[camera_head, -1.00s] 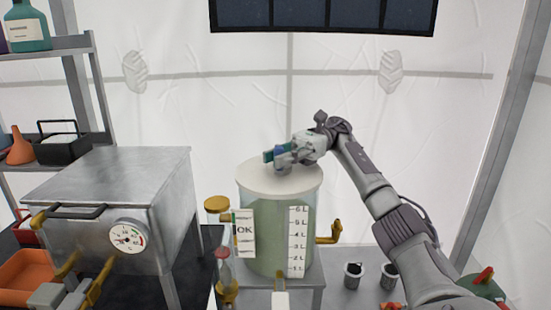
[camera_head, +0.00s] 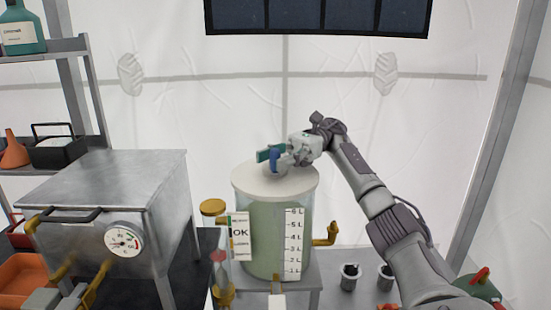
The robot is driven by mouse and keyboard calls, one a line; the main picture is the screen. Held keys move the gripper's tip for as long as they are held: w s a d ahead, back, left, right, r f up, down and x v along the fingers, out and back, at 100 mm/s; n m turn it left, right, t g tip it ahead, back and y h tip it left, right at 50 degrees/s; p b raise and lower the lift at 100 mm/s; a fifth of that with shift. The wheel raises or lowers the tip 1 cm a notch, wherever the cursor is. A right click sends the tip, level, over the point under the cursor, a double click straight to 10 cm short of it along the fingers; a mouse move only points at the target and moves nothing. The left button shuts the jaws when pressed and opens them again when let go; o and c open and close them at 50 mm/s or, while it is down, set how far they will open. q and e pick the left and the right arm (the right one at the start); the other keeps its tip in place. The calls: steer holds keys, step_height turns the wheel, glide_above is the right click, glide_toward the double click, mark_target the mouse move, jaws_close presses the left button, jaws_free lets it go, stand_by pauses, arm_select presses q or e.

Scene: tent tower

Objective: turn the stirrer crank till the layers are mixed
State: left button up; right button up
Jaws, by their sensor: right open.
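The mixing tank (camera_head: 266,235) is a clear cylinder with a white lid (camera_head: 252,187), a litre scale (camera_head: 293,245) and pale green contents that look even. An "OK" card (camera_head: 240,233) is in front at its left. My right gripper (camera_head: 277,160) is open over the lid's far part. Small green (camera_head: 266,153) and blue (camera_head: 274,161) pieces show at its fingers. I cannot tell whether these are crank parts or finger pads. The crank is largely hidden by the gripper, and contact is unclear. My left gripper is not in view.
A metal box (camera_head: 130,180) with a gauge (camera_head: 124,239) stands at left. A brass tap (camera_head: 326,236) sticks out at the tank's right. Two small cups (camera_head: 350,276) stand on the bench at right, under my right arm. A shelf (camera_head: 50,50) is at far left.

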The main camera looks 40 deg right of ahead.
step_height(320, 180, up, 10)
stand_by(0.5)
stand_by(0.4)
